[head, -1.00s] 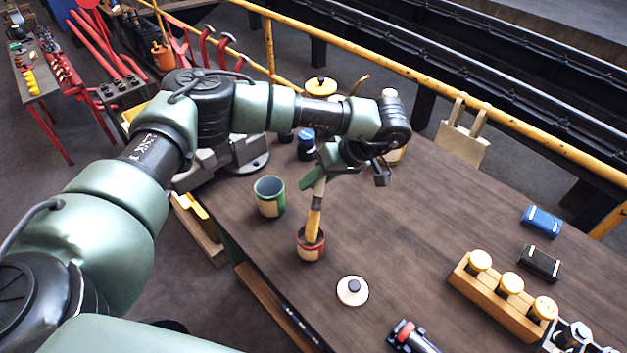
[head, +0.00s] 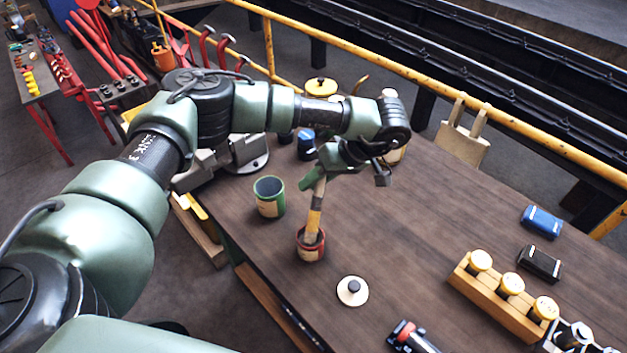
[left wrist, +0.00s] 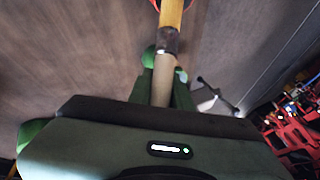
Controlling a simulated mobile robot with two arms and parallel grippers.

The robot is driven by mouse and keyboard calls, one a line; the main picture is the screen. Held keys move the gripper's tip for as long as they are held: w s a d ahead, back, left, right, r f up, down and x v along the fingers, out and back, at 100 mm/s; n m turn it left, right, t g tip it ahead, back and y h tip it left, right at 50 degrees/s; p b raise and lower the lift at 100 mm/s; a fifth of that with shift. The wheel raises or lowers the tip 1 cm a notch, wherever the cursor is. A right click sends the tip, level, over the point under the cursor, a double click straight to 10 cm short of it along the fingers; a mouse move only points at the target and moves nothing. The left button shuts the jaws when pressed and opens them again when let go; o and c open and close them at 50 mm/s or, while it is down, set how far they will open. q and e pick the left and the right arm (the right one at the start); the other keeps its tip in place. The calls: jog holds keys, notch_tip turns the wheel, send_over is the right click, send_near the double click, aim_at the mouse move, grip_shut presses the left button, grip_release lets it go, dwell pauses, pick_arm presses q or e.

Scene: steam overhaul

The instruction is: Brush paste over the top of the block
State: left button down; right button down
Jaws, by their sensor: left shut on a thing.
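My left gripper (head: 318,182) is shut on the pale handle of a brush (head: 316,215) and points it down. The brush has a dark ferrule and yellow bristles whose lower part looks grey. The bristle end is inside the mouth of a red pot (head: 311,251) with a pale label; the tip is hidden. In the left wrist view the brush handle (left wrist: 162,82) runs up from between the green fingers. A grey metal block-like piece (head: 245,150) stands behind my arm, partly hidden; I cannot tell if it is the block. My right gripper is out of view.
A green tin (head: 269,197) stands behind the pot, and a white lid (head: 352,291) with a dark knob lies in front. A wooden rack (head: 497,300) with pale-capped jars is at right. The middle of the table (head: 400,235) is clear. A yellow rail (head: 430,90) runs behind.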

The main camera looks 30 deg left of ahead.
pick_arm(q)
notch_tip(320, 180, up, 7)
jog(key=p, duration=0.3)
jog(key=shift+p, duration=0.35)
dwell(0.7)
